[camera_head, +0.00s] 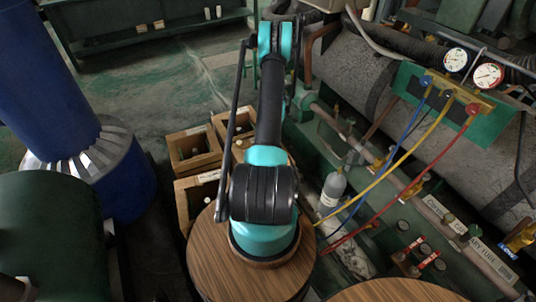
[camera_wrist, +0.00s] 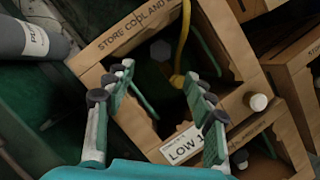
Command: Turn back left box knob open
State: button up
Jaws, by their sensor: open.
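In the wrist view, my gripper (camera_wrist: 158,78) is open, its two fingers spread above a wooden box (camera_wrist: 103,52). Nothing is seen between the fingertips. The box has "STORE COOL AND" on its far edge and a "LOW" label (camera_wrist: 183,144) on its near side. A whitish round knob (camera_wrist: 258,102) is at the box's right edge. In the head view, the back left box (camera_head: 190,143) is left of my arm; its knob cannot be made out clearly. My gripper is hidden there.
Other wooden boxes (camera_head: 226,117) stand close by; one (camera_wrist: 296,62) shows at right in the wrist view. A grey cylinder (camera_wrist: 35,40) is at upper left. In the head view, gauges (camera_head: 456,60) and coloured hoses (camera_head: 405,150) are at right, a blue drum (camera_head: 125,180) at left.

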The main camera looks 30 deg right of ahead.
jog(key=shift+v, duration=1.55)
jog(key=s+a+r+n+t+h, duration=0.1)
jog(key=a+r+n, duration=0.1)
jog(key=a+r, duration=0.8)
jog(key=s+a+r+n+t+h, duration=0.1)
jog(key=a+r+n+t+h, duration=0.15)
jog(key=a+r, duration=0.75)
jog(key=s+a+r+n+t, duration=0.1)
jog(key=s+a+r+n, duration=0.2)
jog(key=s+a, duration=0.3)
jog(key=s+a+r+n+t, duration=0.2)
jog(key=s+a+r, duration=0.4)
jog(key=s, duration=0.7)
jog(key=shift+s+a+n, duration=0.2)
jog(key=shift+a+n, duration=0.2)
jog(key=shift+n, duration=0.15)
